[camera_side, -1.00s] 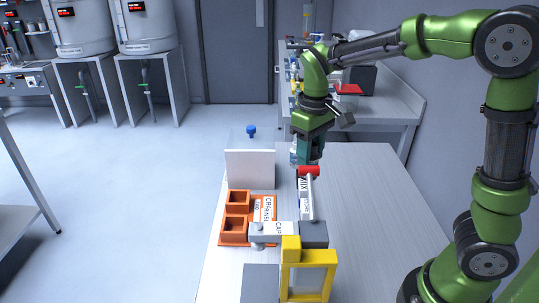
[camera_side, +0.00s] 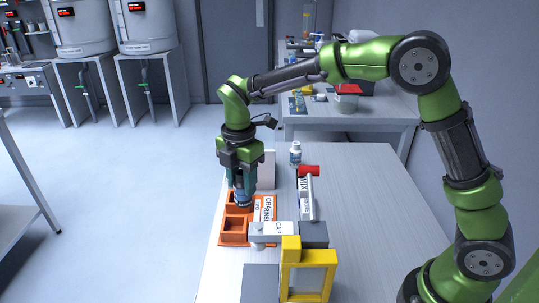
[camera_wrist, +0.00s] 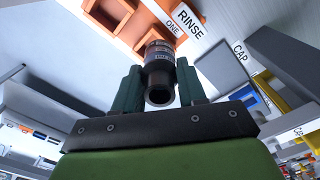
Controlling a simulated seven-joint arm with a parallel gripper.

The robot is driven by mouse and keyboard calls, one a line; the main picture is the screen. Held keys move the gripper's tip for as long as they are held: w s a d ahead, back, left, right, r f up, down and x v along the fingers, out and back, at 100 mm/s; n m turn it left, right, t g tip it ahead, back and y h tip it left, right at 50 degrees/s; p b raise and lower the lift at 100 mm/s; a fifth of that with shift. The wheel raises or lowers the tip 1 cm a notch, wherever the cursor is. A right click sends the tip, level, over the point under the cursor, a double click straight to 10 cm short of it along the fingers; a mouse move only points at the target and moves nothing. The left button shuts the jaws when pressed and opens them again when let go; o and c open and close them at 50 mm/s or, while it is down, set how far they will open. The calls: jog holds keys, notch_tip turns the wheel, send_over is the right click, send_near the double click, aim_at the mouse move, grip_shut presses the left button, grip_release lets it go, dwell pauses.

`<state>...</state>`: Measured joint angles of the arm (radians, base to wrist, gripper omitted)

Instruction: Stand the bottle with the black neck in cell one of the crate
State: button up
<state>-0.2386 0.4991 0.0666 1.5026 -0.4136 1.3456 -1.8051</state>
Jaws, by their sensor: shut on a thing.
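My gripper (camera_side: 241,186) is shut on a dark bottle (camera_side: 242,199) above the orange crate (camera_side: 233,238). The crate (camera_wrist: 133,30) shows beyond the bottle, with a label reading RINSE and ONE. In the side view the bottle is over the far part of the crate, by the far cell. I cannot tell whether its base is inside a cell or above it. The near cell (camera_side: 236,224) looks empty.
A white bottle with a blue label (camera_side: 295,153) stands at the back of the table. A red-ended grey part (camera_side: 308,185) lies right of the crate. The table's right side is clear.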

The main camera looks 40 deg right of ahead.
jog(key=f+n, duration=0.2)
jog(key=f, duration=0.1)
jog(key=a+f+n, duration=0.1)
jog(key=f+n, duration=0.2)
jog(key=w+a+f+n, duration=0.1)
jog(key=f+n, duration=0.2)
jog(key=shift+w+a+f, duration=0.1)
jog(key=shift+a, duration=0.15)
dwell(0.3)
jog(key=shift+f, duration=0.2)
jog(key=o, duration=1.2)
jog(key=shift+c, duration=0.2)
jog(key=shift+r, duration=0.15)
